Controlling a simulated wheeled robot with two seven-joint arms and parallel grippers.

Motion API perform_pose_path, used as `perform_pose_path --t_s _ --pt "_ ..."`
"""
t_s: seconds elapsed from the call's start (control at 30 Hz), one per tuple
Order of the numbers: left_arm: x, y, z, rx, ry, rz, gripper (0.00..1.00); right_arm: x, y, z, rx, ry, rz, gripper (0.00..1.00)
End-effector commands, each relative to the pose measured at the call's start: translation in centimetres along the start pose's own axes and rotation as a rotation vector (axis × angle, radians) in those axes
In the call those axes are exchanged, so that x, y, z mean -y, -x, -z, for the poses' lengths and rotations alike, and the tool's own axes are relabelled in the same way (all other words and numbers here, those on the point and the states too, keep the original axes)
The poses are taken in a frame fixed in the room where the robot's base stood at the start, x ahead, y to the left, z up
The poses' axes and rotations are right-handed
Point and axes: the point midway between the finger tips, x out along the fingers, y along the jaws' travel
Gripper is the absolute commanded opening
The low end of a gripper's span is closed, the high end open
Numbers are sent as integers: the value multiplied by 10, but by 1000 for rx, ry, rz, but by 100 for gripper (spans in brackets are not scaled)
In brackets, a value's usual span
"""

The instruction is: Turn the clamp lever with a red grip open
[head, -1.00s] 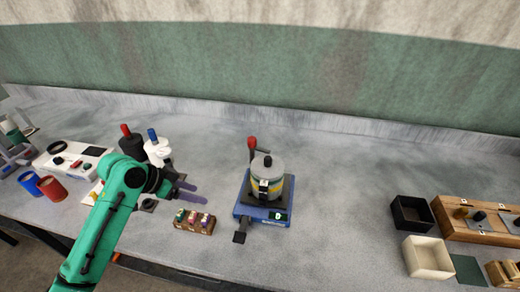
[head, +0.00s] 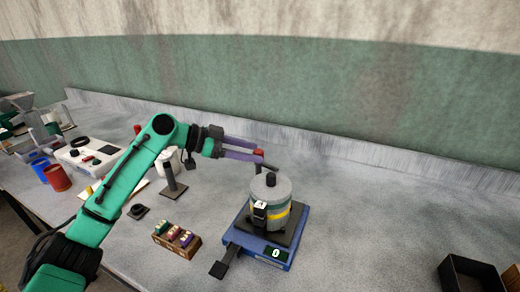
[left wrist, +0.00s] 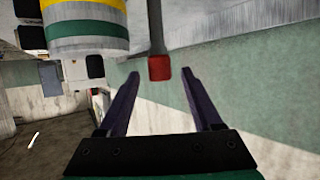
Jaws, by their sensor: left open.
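The clamp lever is a dark rod with a red grip (head: 259,153) at its end, behind the banded grey pot (head: 270,205) in the head view. In the left wrist view the red grip (left wrist: 159,68) is at upper centre, on a grey rod. My left gripper (head: 262,158) reaches in from the left, its purple fingers at the grip and partly covering it. In the left wrist view my left gripper (left wrist: 160,74) is open, with the grip between its fingertips and a gap on each side. Contact is not visible. My right gripper is out of view.
The pot stands on a blue scale (head: 282,257) reading 0, with a dark arm (head: 222,262) in front. A brown block with coloured pieces (head: 160,240) is left of it. A black box (head: 468,270) is at lower right. The table right of the scale is clear.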

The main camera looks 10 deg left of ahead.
Motion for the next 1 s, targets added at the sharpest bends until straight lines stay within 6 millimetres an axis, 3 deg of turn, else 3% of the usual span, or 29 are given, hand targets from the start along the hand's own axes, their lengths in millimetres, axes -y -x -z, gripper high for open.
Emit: perform_pose_path --t_s 0.2,0.43,0.47,0.6,0.63,1.0 --pt "0 -28 1 0 1 1 66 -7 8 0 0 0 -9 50" --pt "0 -29 0 0 0 2 66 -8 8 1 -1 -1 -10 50" --pt "0 -29 0 0 0 2 59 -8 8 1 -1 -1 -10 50" --pt "0 -29 -1 0 1 2 5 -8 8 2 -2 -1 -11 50" --pt "1 -29 -1 0 1 2 0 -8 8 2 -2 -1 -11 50" --pt "0 -28 0 1 14 36 0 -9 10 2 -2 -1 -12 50"
